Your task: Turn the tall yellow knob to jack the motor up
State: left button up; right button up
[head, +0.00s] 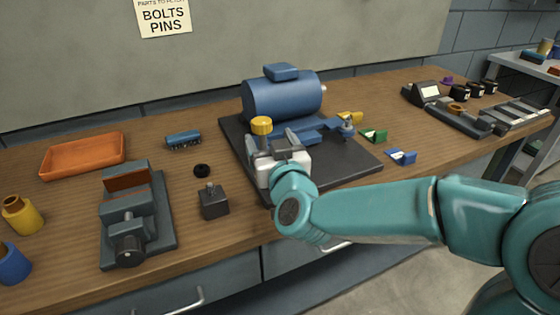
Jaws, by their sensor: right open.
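The tall yellow knob (261,125) stands upright at the left front part of the dark base plate (352,165). The blue motor (283,97) rests at the back of that plate. My right gripper (273,140) is open, its grey fingers just in front of and beside the knob. The gripper covers the knob's lower part, so I cannot tell whether a finger touches it. A lower yellow piece (349,117) shows at the right of the motor mount. My left gripper is not in view.
A vise (137,218), a dark block (213,201) and an orange tray (84,155) are at the left. Green (374,136) and blue (402,157) clips lie right of the plate. The wooden bench (65,215) has bare wood at the front left.

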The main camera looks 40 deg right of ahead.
jog(key=v, duration=0.8)
jog(key=shift+s+b, duration=0.2)
jog(key=shift+b, duration=0.15)
jog(key=shift+a, duration=0.15)
